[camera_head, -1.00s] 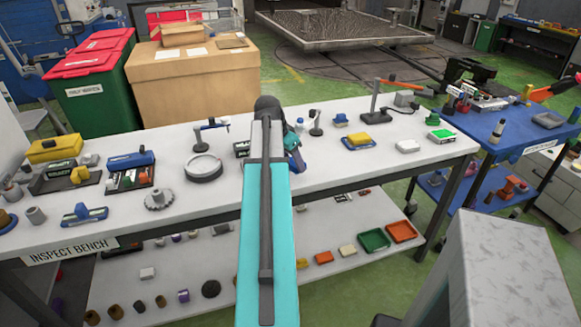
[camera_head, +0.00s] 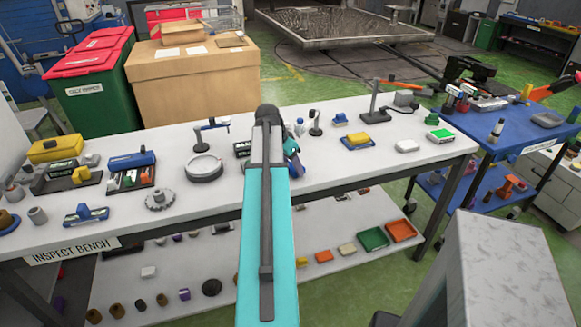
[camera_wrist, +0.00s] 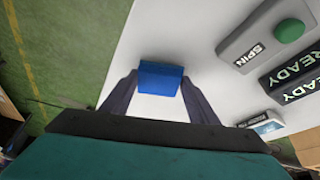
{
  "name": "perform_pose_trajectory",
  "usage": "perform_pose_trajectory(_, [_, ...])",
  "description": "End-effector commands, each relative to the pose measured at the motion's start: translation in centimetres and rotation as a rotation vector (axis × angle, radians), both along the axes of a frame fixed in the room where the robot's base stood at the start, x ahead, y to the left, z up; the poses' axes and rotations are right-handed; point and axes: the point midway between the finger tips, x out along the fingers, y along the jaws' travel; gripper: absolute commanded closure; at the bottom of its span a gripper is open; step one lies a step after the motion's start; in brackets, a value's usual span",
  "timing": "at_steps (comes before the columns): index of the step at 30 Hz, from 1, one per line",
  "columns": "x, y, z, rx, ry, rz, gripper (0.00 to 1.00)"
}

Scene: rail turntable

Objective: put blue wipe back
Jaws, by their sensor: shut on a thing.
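The blue wipe (camera_wrist: 160,78) is a small blue block in the wrist view. My gripper (camera_wrist: 160,84) is shut on it, with one dark finger on each side. The white bench top shows beneath it; I cannot tell whether the wipe touches the bench. In the head view my own arm hides the wipe and most of the gripper. A blue tray (camera_head: 345,145) with a yellow block (camera_head: 358,138) on it lies on the bench, right of my arm.
The inspect bench (camera_head: 235,195) holds a round dish (camera_head: 204,167), a gear (camera_head: 160,200) and a white block (camera_head: 407,146). In the wrist view, a grey box with a green button (camera_wrist: 290,30) and dark READY signs (camera_wrist: 290,65) lie right of the gripper. Green floor shows left.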

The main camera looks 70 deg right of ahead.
Motion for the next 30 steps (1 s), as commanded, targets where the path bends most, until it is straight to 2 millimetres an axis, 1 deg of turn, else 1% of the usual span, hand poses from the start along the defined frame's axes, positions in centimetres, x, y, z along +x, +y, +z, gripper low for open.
perform_pose_trajectory(4, [0.00, 0.02, -0.67, 0.000, 0.000, 0.000, 0.64])
perform_pose_trajectory(18, [0.03, 0.01, -1.14, 0.000, 0.000, 0.001, 0.64])
perform_pose_trajectory(19, [0.03, 0.01, -1.09, 0.000, 0.000, 0.001, 0.43])
perform_pose_trajectory(21, [0.03, 0.01, -1.07, 0.000, 0.000, 0.001, 0.31])
perform_pose_trajectory(22, [0.04, 0.01, -1.07, 0.000, 0.000, 0.001, 0.27])
perform_pose_trajectory(30, [0.04, 0.01, -1.05, 0.000, 0.000, 0.001, 0.27])
